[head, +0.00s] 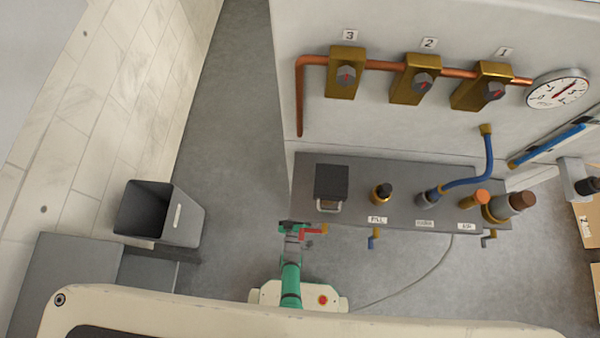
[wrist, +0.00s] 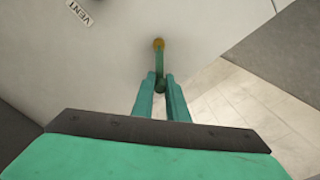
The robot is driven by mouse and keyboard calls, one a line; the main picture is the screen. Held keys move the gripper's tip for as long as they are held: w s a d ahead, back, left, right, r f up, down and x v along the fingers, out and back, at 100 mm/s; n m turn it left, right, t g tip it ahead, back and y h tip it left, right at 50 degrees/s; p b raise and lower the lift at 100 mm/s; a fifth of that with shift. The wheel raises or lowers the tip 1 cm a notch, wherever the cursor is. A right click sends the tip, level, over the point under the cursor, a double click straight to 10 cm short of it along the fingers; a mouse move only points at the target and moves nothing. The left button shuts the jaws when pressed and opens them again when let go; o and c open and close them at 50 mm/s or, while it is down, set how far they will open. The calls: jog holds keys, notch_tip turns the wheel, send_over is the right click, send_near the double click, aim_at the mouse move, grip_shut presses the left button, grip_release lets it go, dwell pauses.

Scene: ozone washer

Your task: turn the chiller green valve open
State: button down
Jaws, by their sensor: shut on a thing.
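The green valve handle (wrist: 160,62) hangs from a brass fitting (wrist: 158,43) on a pale panel in the wrist view. My gripper (wrist: 160,77) is shut on the lower part of this handle, with one green finger on each side. The handle's lower end shows between the fingers. In the head view my gripper (head: 293,228) is at the front left corner of the grey bench, beside a red valve handle (head: 314,231). The green handle cannot be made out there.
The grey bench top (head: 350,180) carries a dark box (head: 331,181) and several fittings. A blue valve handle (head: 373,242) is on the bench front, right of the red one. A grey bin (head: 160,214) stands at the left. A VENT label (wrist: 80,13) shows on the panel.

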jog(key=shift+w+a+f+n, duration=0.15)
jog(key=shift+f+n, duration=0.4)
jog(key=shift+n, duration=0.8)
jog(key=shift+a+f+n, duration=0.3)
jog(key=shift+f+n, duration=0.25)
jog(key=shift+n, duration=0.75)
jog(key=shift+w+a+f+n, duration=0.15)
jog(key=shift+f+n, duration=0.4)
jog(key=shift+n, duration=0.8)
jog(key=shift+s+a, duration=0.1)
jog(key=shift+s, duration=0.1)
jog(key=shift+f, duration=0.1)
jog(key=c, duration=1.7)
grip_release()
jog(key=shift+c, duration=0.2)
jog(key=shift+s, duration=0.1)
jog(key=s, duration=1)
jog(key=shift+s, duration=0.35)
jog(key=shift+s, duration=0.1)
